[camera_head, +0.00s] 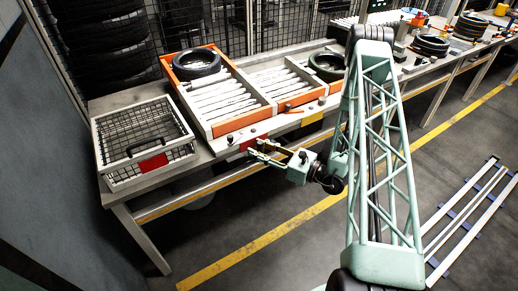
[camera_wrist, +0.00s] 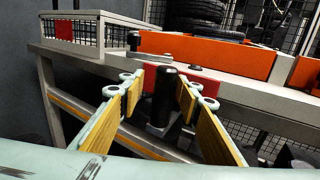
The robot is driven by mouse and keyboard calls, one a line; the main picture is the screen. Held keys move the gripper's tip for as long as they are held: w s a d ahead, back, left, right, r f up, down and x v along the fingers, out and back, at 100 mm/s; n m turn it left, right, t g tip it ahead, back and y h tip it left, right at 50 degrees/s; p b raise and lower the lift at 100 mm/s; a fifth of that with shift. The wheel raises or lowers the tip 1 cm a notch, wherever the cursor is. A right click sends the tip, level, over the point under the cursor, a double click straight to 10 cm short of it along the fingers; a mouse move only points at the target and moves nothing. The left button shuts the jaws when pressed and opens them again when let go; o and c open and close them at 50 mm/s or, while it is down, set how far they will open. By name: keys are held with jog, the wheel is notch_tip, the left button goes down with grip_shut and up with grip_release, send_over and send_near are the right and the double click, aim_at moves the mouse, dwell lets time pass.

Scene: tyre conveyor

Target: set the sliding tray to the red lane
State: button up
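A wire-sided tray (camera_head: 120,170) with a black handle and a red plate (camera_head: 153,162) sits at the left end of the bench; it also shows in the wrist view (camera_wrist: 85,42). To its right is a roller lane with orange end panels (camera_head: 242,119). A red patch (camera_head: 254,143) marks the bench front near this lane; it shows in the wrist view (camera_wrist: 195,82). My gripper (camera_head: 256,149) is open at the bench's front edge. In the wrist view, a black upright post (camera_wrist: 164,97) stands between its yellow-padded fingers; I cannot tell whether they touch it.
A tyre (camera_head: 196,63) lies on the left roller lane and another (camera_head: 328,66) on the lane to its right. A yellow patch (camera_head: 312,118) marks the bench front farther right. Dark knobs line the front edge. The floor before the bench is clear beside a yellow line (camera_head: 240,255).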

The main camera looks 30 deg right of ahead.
jog(key=shift+s+d, duration=0.1)
jog(key=shift+d, duration=0.1)
jog(key=v, duration=1.1)
jog(key=shift+s, duration=0.35)
dwell(0.4)
jog(key=shift+d, duration=0.1)
dwell(0.5)
